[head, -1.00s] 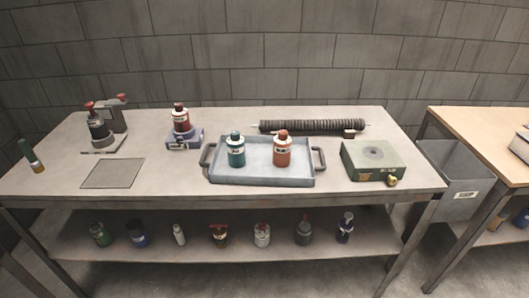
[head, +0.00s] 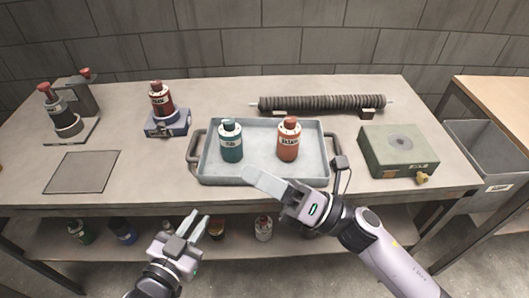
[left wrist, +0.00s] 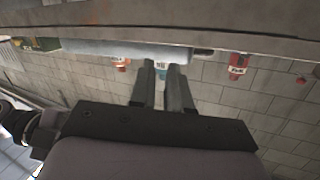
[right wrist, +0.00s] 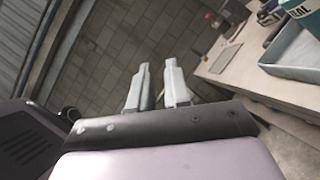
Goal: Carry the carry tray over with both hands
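The carry tray (head: 262,135) is a shallow grey-blue tray on the workbench. It has a left handle (head: 193,147) and a right handle (head: 335,148). A teal bottle (head: 231,142) and an orange bottle (head: 289,140) stand upright in it. My left gripper (head: 196,217) is in front of the bench edge, below and apart from the tray. My right gripper (head: 257,176) overlaps the tray's front edge in the head view; contact cannot be told. Both look empty, with a gap between the fingers. The tray's corner also shows in the right wrist view (right wrist: 300,45).
A dark ribbed tube (head: 320,103) lies behind the tray. A green box (head: 398,150) stands to its right. A red bottle on a blue stand (head: 166,122) and a flat grey plate (head: 82,171) are to its left. A grey bin (head: 485,150) stands beside the bench.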

